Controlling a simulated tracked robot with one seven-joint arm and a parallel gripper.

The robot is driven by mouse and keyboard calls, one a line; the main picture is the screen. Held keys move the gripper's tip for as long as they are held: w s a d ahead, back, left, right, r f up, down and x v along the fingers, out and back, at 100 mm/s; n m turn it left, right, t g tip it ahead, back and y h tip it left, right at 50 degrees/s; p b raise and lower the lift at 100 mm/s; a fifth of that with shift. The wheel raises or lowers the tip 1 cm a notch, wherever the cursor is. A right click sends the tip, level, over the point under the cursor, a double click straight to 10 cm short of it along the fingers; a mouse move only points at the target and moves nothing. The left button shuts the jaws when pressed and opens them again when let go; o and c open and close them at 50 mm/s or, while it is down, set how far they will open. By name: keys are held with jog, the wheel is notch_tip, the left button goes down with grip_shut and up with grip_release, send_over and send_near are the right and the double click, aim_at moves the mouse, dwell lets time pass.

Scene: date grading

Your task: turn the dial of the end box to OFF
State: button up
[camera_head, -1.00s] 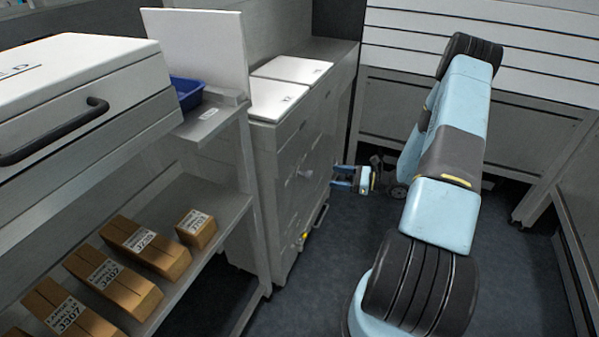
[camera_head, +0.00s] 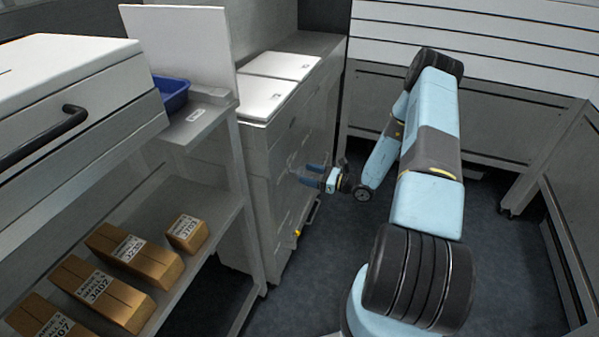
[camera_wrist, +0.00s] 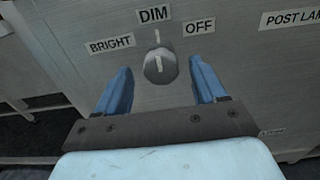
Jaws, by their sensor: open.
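The dial (camera_wrist: 160,67) is a round grey knob on the metal front of the end box (camera_wrist: 230,60). Its white mark points up toward the DIM label (camera_wrist: 153,14). The BRIGHT label (camera_wrist: 111,45) is to its left and the OFF label (camera_wrist: 199,26) to its right. My gripper (camera_wrist: 159,75) is open, with one blue finger on each side of the dial; I cannot tell whether either touches it. In the head view my gripper (camera_head: 312,174) is at the front of the grey box (camera_head: 256,170), and the dial is hidden there.
A shelf rack (camera_head: 222,200) with several brown cartons (camera_head: 110,293) and a blue bin (camera_head: 170,92) stands at left. A white drawer unit with a black handle (camera_head: 45,137) is nearest. White panels (camera_head: 262,97) lie on the box top. Dark floor (camera_head: 300,290) is clear in front.

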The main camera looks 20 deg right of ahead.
aim_at(303, 173)
jog(key=shift+x, duration=2.45)
jog(key=shift+c, duration=0.2)
jog(key=c, duration=0.9)
